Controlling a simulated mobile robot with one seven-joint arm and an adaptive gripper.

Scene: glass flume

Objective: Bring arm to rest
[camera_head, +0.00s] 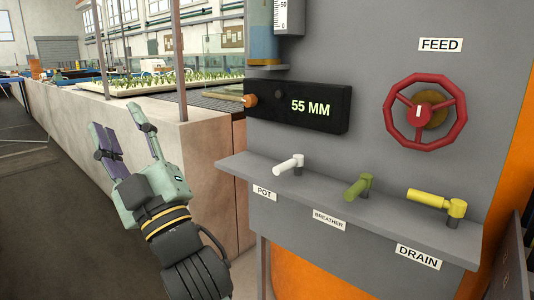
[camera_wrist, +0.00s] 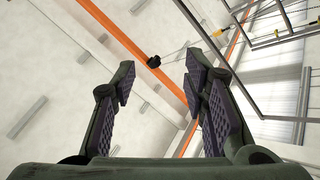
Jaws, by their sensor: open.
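My gripper (camera_head: 128,147) is at the left of the head view, raised in front of the pale flume wall and left of the grey control panel. Its two fingers are apart with nothing between them. In the wrist view my gripper (camera_wrist: 158,92) is open and points up toward the ceiling. My arm comes up from the bottom of the head view behind it. The gripper appears clear of the panel and its handles.
The panel shelf (camera_head: 225,162) carries a white POT handle (camera_head: 289,163), a green BREATHER handle (camera_head: 358,187) and a yellow DRAIN handle (camera_head: 430,199). Above are a display (camera_head: 298,107) reading 55 MM and a red FEED wheel (camera_head: 457,110). Open floor (camera_head: 30,220) lies left.

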